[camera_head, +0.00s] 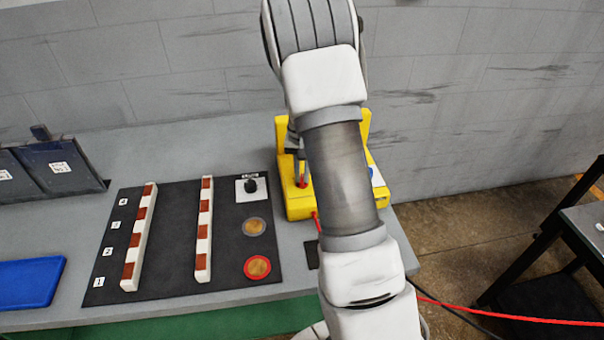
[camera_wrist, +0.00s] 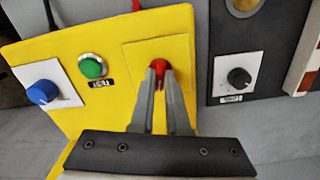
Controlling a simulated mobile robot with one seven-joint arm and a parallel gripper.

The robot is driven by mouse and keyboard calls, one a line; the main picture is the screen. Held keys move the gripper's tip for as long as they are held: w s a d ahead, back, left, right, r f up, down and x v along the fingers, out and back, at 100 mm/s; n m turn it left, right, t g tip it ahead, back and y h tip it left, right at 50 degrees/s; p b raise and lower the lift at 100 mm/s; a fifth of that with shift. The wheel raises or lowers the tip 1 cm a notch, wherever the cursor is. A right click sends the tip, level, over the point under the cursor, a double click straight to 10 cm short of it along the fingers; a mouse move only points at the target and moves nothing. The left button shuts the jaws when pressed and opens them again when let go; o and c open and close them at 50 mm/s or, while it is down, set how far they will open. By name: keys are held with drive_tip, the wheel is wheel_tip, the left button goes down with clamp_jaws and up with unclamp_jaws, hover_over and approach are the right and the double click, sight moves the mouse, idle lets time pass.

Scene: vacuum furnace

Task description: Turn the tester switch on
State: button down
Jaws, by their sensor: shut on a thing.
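The yellow tester box (camera_head: 299,205) stands on the bench at centre, partly hidden behind my arm in the head view. It also fills the left and middle of the wrist view (camera_wrist: 60,45). Its red switch (camera_wrist: 157,66) sits on a yellow square plate. My gripper (camera_wrist: 160,74) is shut on the red switch, one finger on each side. In the head view my gripper (camera_head: 301,180) reaches down to the box. A green button (camera_wrist: 92,66) and a blue knob (camera_wrist: 43,92) are on the same face. The switch's exact position is hidden by the fingers.
A black mat (camera_head: 160,250) lies left of the box, with two striped bars, a black knob (camera_head: 250,185) and two round discs. A blue tray (camera_head: 30,283) is at far left. A grey wall stands behind. A red cable (camera_head: 500,314) runs off to the right.

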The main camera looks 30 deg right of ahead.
drive_tip(key=shift+r+m, duration=0.1)
drive_tip(key=shift+m, duration=1.3)
drive_tip(key=c, duration=0.9)
unclamp_jaws()
wheel_tip(320, 180, up, 17)
drive_tip(key=shift+r+p, duration=0.2)
drive_tip(key=shift+p, duration=0.15)
